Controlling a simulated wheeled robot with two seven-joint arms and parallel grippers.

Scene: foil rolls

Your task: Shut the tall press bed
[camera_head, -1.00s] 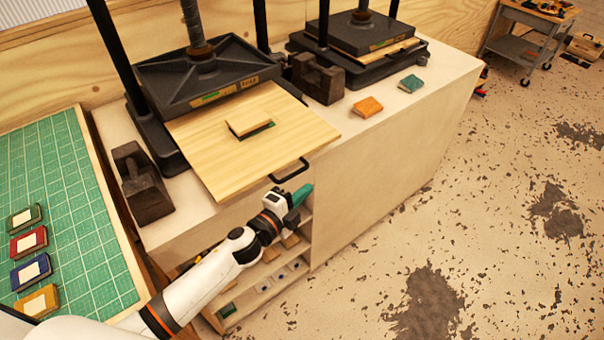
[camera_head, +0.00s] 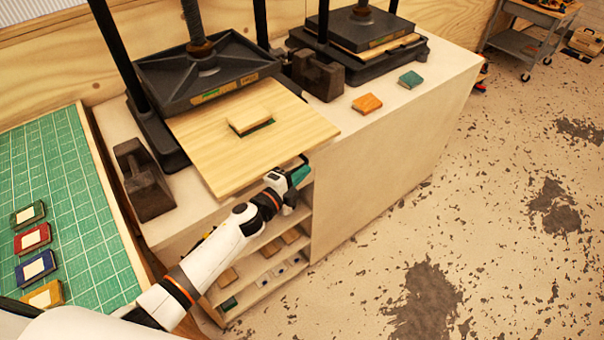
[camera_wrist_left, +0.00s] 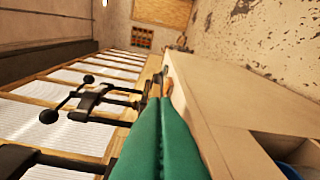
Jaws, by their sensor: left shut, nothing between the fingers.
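The press on the left (camera_head: 205,75) has its pale wooden bed (camera_head: 225,165) slid out toward me, past the bench's front edge. A small tan block or book with a dark green edge (camera_head: 250,120) lies on the bed. The black bed handle (camera_head: 303,160) shows only in part at the bed's front right corner. My left gripper (camera_head: 299,174) is at that handle and hides most of it; contact cannot be told. Its green fingers are shut and empty, and they also show in the left wrist view (camera_wrist_left: 162,120). My right gripper is out of view.
A second press (camera_head: 358,35) stands behind to the right. Dark iron weights (camera_head: 143,180) flank the left press. Orange (camera_head: 367,104) and teal (camera_head: 411,79) books lie on the bench. Open shelves (camera_head: 270,260) sit below the bed.

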